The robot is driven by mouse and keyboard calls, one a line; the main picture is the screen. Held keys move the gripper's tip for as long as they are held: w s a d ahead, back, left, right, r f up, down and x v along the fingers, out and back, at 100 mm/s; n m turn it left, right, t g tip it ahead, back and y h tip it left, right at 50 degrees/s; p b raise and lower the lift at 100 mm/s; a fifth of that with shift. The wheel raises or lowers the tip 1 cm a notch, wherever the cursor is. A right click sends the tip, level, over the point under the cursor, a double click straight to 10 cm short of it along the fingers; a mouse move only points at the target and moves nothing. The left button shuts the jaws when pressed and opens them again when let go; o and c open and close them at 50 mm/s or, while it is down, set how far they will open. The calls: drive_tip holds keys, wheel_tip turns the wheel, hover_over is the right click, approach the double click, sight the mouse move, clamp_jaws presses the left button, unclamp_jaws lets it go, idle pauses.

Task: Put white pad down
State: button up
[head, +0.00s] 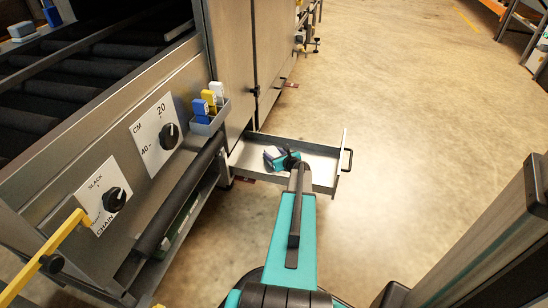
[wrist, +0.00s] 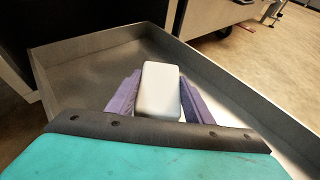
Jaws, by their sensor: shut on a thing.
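The white pad (wrist: 159,90) is between the two purple fingers of my gripper (wrist: 156,98) in the wrist view. The fingers press on its left and right sides. The pad is over the grey metal drawer (wrist: 85,65), inside its walls as seen from the wrist. I cannot tell whether its underside touches the drawer floor. In the head view the pulled-out drawer (head: 333,178) is at the lower middle, and my gripper (head: 274,155) is over its left part. My arm hides part of the drawer there.
A small holder (head: 210,120) on the machine's side carries blue, yellow and white items. Two dials (head: 170,135) are on the panel to the left. The drawer has a black handle (head: 349,160) at its right end. Open floor (head: 420,110) lies to the right.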

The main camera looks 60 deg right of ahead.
drive_tip(key=shift+f, duration=0.35)
drive_tip(key=o, duration=1.1)
drive_tip(key=shift+r, duration=0.15)
drive_tip(key=shift+r, duration=0.1)
drive_tip(key=shift+p+v, duration=1.7)
drive_tip(key=shift+v, duration=4.25)
drive_tip(key=shift+a, duration=0.1)
